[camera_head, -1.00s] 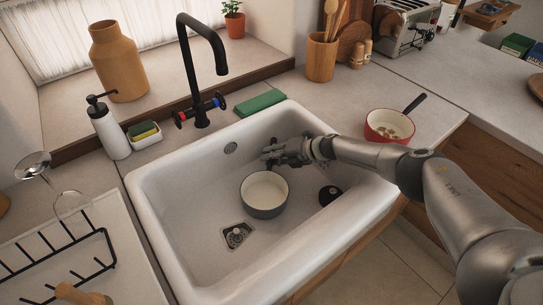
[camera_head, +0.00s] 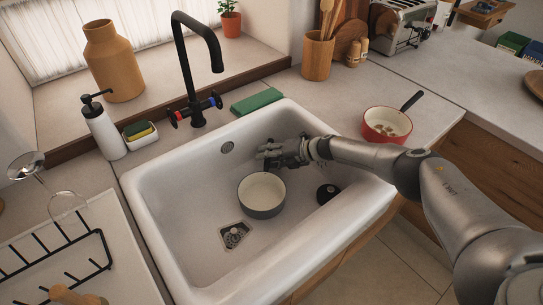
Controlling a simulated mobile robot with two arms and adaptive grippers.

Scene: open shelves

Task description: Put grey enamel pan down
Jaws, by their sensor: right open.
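The grey enamel pan (camera_head: 262,206), dark grey outside and cream inside, stands upright on the floor of the white sink (camera_head: 190,277), up and right of the drain (camera_head: 235,235). My right gripper (camera_head: 265,153) reaches into the sink from the right and is open, just behind the pan in the picture. The pan's handle cannot be made out; it may be hidden near the gripper. Whether the fingers touch the pan cannot be told. My left gripper is out of view.
A black round stopper (camera_head: 327,193) lies in the sink right of the pan. A black tap (camera_head: 196,75) rises behind the sink. A red pan (camera_head: 387,126) stands on the right counter. A dish rack (camera_head: 60,262) is at the lower left.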

